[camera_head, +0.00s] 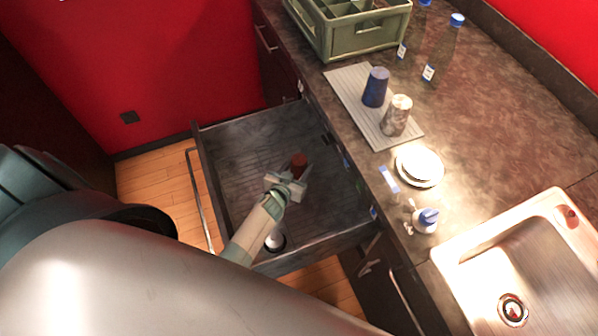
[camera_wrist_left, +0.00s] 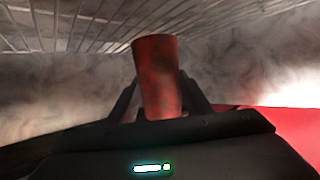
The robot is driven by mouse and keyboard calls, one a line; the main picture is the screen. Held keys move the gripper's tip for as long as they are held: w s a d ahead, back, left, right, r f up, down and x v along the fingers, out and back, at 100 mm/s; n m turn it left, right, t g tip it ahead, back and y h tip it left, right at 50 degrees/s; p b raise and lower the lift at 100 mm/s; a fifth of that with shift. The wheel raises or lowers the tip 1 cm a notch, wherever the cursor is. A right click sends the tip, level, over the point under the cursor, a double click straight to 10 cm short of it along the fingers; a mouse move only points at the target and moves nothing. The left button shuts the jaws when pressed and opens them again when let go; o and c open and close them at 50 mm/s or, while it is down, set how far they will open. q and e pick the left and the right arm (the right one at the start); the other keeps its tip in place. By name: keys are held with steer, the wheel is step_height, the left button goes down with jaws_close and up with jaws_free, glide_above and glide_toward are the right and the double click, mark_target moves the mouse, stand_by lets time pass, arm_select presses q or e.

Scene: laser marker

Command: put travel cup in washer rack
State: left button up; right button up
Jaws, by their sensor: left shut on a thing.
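The travel cup (camera_head: 299,160) is dark red and sits between the fingers of my left gripper (camera_head: 287,182), which is shut on it. In the left wrist view the cup (camera_wrist_left: 158,78) stands nearly upright, leaning slightly, between the two dark fingers (camera_wrist_left: 160,105). The washer rack (camera_head: 235,150) is a dark, pulled-out drawer-like tray below the counter. In the head view the cup and gripper appear over its middle. Thin rack wires (camera_wrist_left: 70,28) show behind the cup in the left wrist view. I cannot tell whether the cup's base touches the rack. My right gripper is not in view.
On the counter, a blue cup (camera_head: 375,87) and a patterned cup (camera_head: 396,116) stand on a ribbed mat (camera_head: 348,88). Plates (camera_head: 419,166), a green crate (camera_head: 352,38) and a sink (camera_head: 485,250) are nearby. A small pale round thing (camera_head: 275,240) is in the rack's near corner.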

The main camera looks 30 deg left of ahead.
mark_target(299, 173)
arm_select(q)
step_height(299, 173, down, 4)
steer(key=shift+r+b, duration=0.25)
steer(key=shift+b, duration=0.3)
steer(key=shift+f, duration=0.2)
steer(key=shift+f, duration=0.2)
steer(key=o, duration=1.1)
steer(key=shift+o, duration=0.2)
steer(key=shift+r, duration=0.1)
